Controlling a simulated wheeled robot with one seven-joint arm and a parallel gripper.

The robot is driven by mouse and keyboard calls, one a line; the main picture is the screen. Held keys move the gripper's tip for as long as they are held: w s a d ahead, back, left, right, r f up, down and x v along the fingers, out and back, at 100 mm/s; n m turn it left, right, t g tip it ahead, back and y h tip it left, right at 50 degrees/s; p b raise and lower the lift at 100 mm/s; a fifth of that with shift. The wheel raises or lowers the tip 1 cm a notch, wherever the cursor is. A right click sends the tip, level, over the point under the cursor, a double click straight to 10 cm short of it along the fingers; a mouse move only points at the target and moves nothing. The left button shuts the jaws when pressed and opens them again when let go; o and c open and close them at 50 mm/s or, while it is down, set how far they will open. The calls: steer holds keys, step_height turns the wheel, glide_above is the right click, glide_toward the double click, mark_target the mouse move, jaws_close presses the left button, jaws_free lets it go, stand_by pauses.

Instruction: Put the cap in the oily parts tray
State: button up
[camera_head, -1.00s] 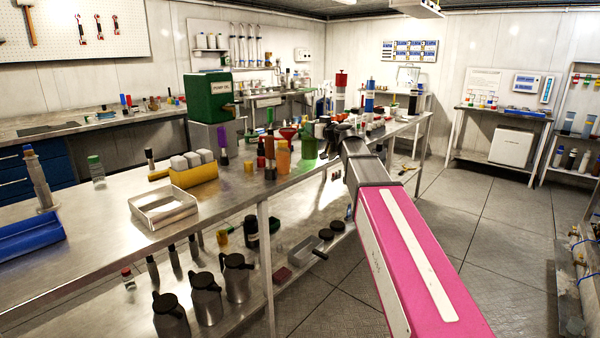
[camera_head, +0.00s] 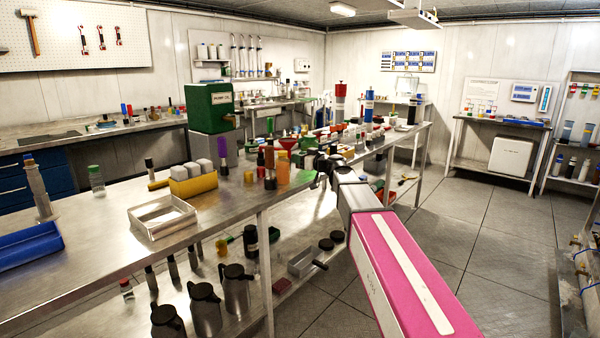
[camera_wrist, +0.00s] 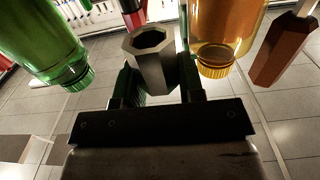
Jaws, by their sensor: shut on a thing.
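In the head view my gripper (camera_head: 322,166) is at the bench's right edge, near the bottles; the cap cannot be made out there. An open square metal tray (camera_head: 147,229) lies empty on the bench, left of my gripper. A blue tray (camera_head: 30,250) stands at the bench's far left. No label shows which is the oily parts tray.

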steer(key=shift+f, duration=2.8)
steer(key=shift+f, duration=0.1)
steer(key=o, duration=0.7)
steer(key=shift+c, duration=0.2)
